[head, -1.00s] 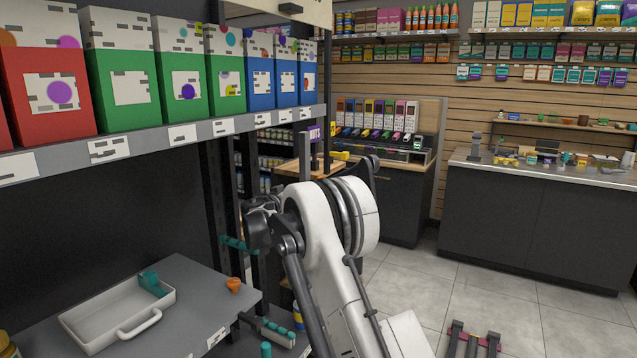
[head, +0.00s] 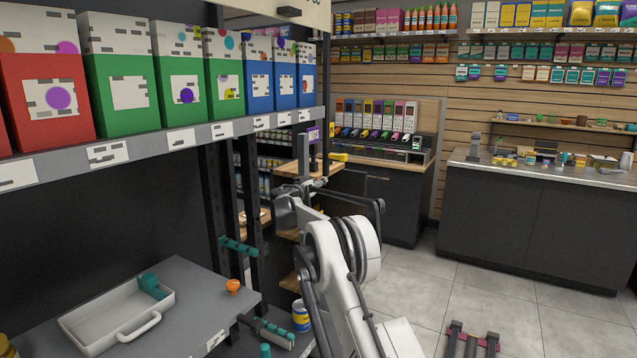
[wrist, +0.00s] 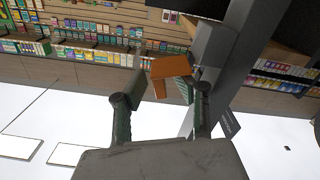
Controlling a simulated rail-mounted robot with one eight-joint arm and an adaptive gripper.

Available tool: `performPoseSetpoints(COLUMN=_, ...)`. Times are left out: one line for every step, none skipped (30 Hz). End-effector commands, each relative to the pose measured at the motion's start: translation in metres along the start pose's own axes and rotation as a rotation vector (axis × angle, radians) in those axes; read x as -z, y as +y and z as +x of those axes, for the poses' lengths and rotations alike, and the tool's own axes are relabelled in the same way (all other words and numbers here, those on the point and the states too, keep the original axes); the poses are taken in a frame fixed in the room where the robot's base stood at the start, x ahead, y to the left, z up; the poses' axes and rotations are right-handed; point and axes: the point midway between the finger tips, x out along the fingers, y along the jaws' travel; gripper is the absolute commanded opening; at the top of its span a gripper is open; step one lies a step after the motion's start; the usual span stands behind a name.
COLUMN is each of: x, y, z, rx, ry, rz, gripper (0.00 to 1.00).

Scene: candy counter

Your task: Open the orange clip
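An orange clip (wrist: 171,68) shows in the wrist view as a folded orange piece beside a grey post or shelf edge (wrist: 222,60). My gripper (wrist: 162,80) is open, its two dark fingers apart. The clip appears between and beyond them, nearer the right finger, which partly overlaps it. I cannot tell whether a finger touches it. In the head view my gripper (head: 313,183) is beside the rack posts, and I cannot make out the clip there.
A shelf of coloured boxes (head: 200,135) runs above left. Below it are a white tray (head: 75,322) and an orange knob-like piece (head: 233,287) on a grey shelf. Dark upright posts (head: 215,190) stand left of my arm.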

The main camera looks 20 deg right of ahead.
Motion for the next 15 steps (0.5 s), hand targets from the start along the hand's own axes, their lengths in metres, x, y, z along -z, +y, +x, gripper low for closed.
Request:
performPoseSetpoints(x=-0.0001, y=0.0001, z=0.0015, rx=0.000, ry=0.000, rz=0.000, gripper=0.29)
performPoseSetpoints(x=-0.0001, y=0.0001, z=0.0019, rx=0.000, ry=0.000, rz=0.000, gripper=0.29)
performPoseSetpoints(x=-0.0001, y=0.0001, z=0.0022, rx=0.000, ry=0.000, rz=0.000, gripper=0.29)
performPoseSetpoints(x=-0.0001, y=0.0001, z=0.0022, rx=0.000, ry=0.000, rz=0.000, gripper=0.29)
performPoseSetpoints(x=-0.0001, y=0.0001, z=0.0022, rx=0.000, ry=0.000, rz=0.000, gripper=0.29)
performPoseSetpoints(x=-0.0001, y=0.0000, z=0.0021, rx=0.000, ry=0.000, rz=0.000, gripper=0.29)
performPoseSetpoints(x=-0.0001, y=0.0000, z=0.0021, rx=0.000, ry=0.000, rz=0.000, gripper=0.29)
performPoseSetpoints(x=-0.0001, y=0.0000, z=0.0020, rx=0.000, ry=0.000, rz=0.000, gripper=0.29)
performPoseSetpoints(x=-0.0001, y=0.0000, z=0.0020, rx=0.000, ry=0.000, rz=0.000, gripper=0.29)
performPoseSetpoints(x=-0.0001, y=0.0000, z=0.0020, rx=0.000, ry=0.000, rz=0.000, gripper=0.26)
performPoseSetpoints(x=-0.0001, y=0.0000, z=0.0019, rx=0.000, ry=0.000, rz=0.000, gripper=0.22)
performPoseSetpoints(x=-0.0001, y=0.0000, z=0.0019, rx=0.000, ry=0.000, rz=0.000, gripper=0.17)
performPoseSetpoints(x=-0.0001, y=0.0000, z=0.0019, rx=0.000, ry=0.000, rz=0.000, gripper=0.13)
performPoseSetpoints(x=-0.0001, y=0.0000, z=0.0018, rx=0.000, ry=0.000, rz=0.000, gripper=0.09)
performPoseSetpoints(x=-0.0001, y=0.0000, z=0.0018, rx=0.000, ry=0.000, rz=0.000, gripper=0.03)
